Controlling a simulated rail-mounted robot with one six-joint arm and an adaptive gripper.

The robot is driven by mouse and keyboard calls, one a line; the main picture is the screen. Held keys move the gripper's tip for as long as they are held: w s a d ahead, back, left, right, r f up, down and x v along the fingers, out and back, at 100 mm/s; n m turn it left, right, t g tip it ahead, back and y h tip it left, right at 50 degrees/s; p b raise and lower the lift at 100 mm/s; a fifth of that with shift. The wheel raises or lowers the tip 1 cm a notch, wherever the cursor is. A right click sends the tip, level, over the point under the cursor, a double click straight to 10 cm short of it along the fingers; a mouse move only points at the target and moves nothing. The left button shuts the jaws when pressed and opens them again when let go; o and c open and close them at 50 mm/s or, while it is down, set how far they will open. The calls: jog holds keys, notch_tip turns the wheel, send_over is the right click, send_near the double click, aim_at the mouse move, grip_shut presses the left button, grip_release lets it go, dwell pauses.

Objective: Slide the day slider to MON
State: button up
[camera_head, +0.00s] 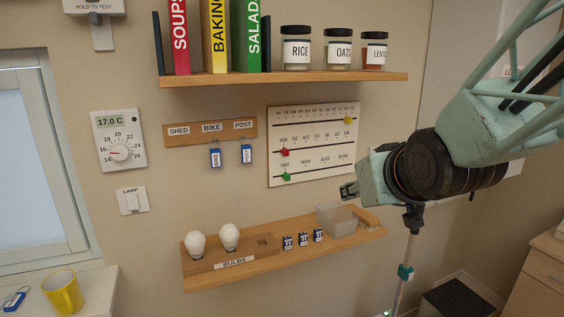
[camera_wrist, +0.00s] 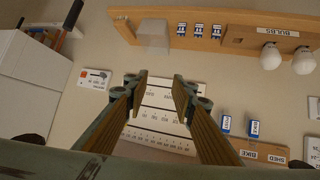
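A white calendar board (camera_head: 313,144) with three slider rows hangs on the wall. Its middle row carries day names and a red slider (camera_head: 285,152) near the left end; the label at it is too small to read surely. A yellow slider (camera_head: 348,120) is at the right of the top row, and a green slider (camera_head: 286,176) is at the left of the bottom row. My gripper (camera_head: 349,190) is at the board's lower right, apart from the sliders. In the wrist view my gripper (camera_wrist: 160,84) is open and empty, with the board (camera_wrist: 160,118) upside down between its fingers; the sliders are not clearly visible there.
Below the board is a wooden shelf (camera_head: 221,278) with bulbs, small blue boxes and a translucent bin (camera_head: 337,219). A key rack (camera_head: 211,130) hangs left of the board. A shelf (camera_head: 285,79) with jars and books is above. The wall between is clear.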

jog(key=s+d+f+m+g, duration=0.1)
jog(key=s+g, duration=0.2)
jog(key=s, duration=1.5)
jog(key=s+d+m+g, duration=0.1)
jog(key=s+g, duration=0.3)
jog(key=s, duration=1.4)
jog(key=shift+s+d+f+h, duration=0.15)
jog(key=shift+d+f+h, duration=0.25)
jog(key=shift+d, duration=0.1)
